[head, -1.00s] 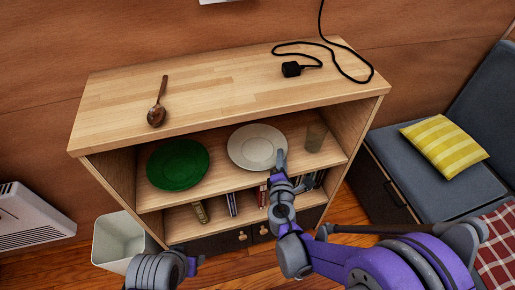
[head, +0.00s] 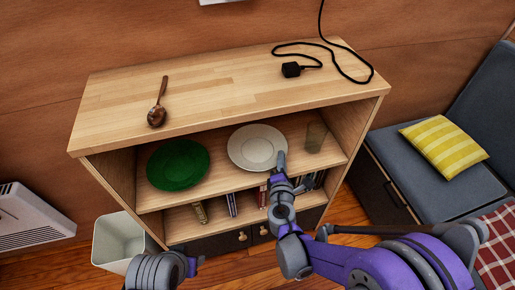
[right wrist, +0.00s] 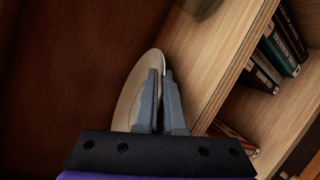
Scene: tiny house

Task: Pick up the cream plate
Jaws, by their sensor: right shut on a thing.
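The cream plate (head: 252,146) is on the upper shelf of the wooden shelf unit, right of the green plate. My right gripper (head: 281,161) is at its near right rim, shut on it. In the right wrist view, the fingers (right wrist: 160,88) stand close together at the rim of the cream plate (right wrist: 131,98), which shows as a narrow slanted oval. The fingers hide part of the rim. I cannot tell whether the plate is clear of the shelf. Of my left arm only a link shows at the bottom left; its gripper is out of view.
A green plate (head: 178,164) and a glass (head: 315,138) stand on the same shelf, either side. The wooden top (head: 215,92) above bears a spoon (head: 157,106) and a black plug with cord (head: 292,69). Books (right wrist: 270,60) stand on the shelf below.

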